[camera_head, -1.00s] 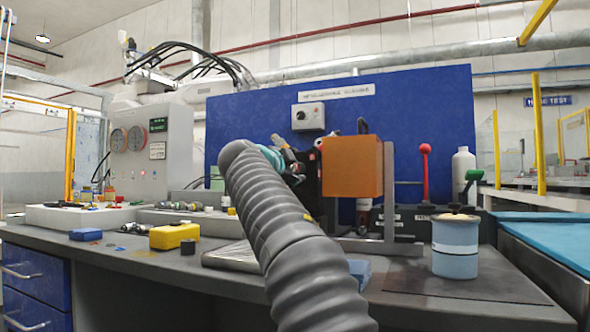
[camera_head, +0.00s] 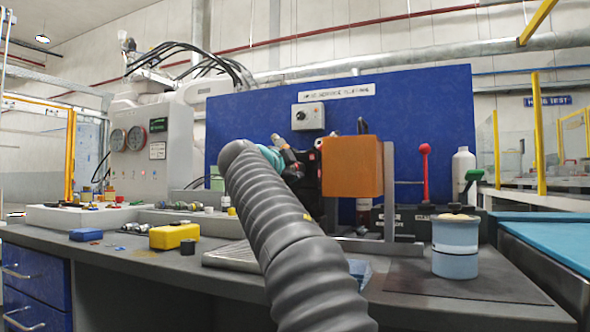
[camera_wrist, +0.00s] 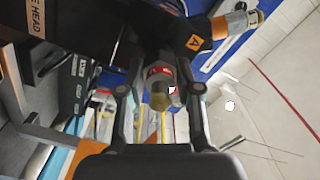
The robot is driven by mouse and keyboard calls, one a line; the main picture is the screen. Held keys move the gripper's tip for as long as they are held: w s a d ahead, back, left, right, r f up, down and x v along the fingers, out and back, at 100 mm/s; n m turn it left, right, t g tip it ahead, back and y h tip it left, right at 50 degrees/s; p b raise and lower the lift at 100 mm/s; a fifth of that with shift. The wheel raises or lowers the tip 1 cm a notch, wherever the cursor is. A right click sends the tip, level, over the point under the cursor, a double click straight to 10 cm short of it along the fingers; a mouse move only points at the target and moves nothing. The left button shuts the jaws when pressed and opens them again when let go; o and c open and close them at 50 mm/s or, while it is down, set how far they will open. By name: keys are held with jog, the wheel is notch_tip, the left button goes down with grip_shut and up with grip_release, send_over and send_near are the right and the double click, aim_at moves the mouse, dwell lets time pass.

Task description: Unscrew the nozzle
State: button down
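In the wrist view, the nozzle (camera_wrist: 160,88) is a short grey cylinder with a red and white band and a brass-coloured tip pointing toward the camera. It sits on a black machine head (camera_wrist: 105,30). My gripper (camera_wrist: 160,68) has one dark finger on each side of the nozzle. The fingertips are close to its sides, but whether they touch it cannot be told. In the head view, my grey ribbed arm covers most of the gripper and hides the nozzle. The black head stands against an orange block (camera_head: 352,166).
A blue panel (camera_head: 420,115) stands behind the bench. A pale blue pot (camera_head: 455,246) and a red-knobbed lever (camera_head: 425,165) are at right. A yellow box (camera_head: 174,236) and a white tray (camera_head: 75,217) with small parts are at left. The bench front between is partly clear.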

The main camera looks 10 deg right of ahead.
dwell(0.3)
jog(key=n+p, duration=0.1)
jog(key=n, duration=0.2)
jog(key=shift+r+n, duration=0.1)
jog(key=shift+n, duration=0.3)
jog(key=n+p, duration=0.1)
jog(key=n, duration=0.2)
jog(key=shift+n, duration=0.4)
jog(key=n+p, duration=0.1)
jog(key=n, duration=0.3)
jog(key=shift+n+p, duration=0.35)
jog(key=shift+n, duration=0.05)
jog(key=n+p, duration=0.1)
jog(key=n, duration=0.3)
jog(key=shift+p, duration=0.4)
jog(key=n+p, duration=0.3)
jog(key=n, duration=0.3)
jog(key=shift+s, duration=0.1)
jog(key=shift+n+p, duration=0.3)
jog(key=shift+n, duration=0.5)
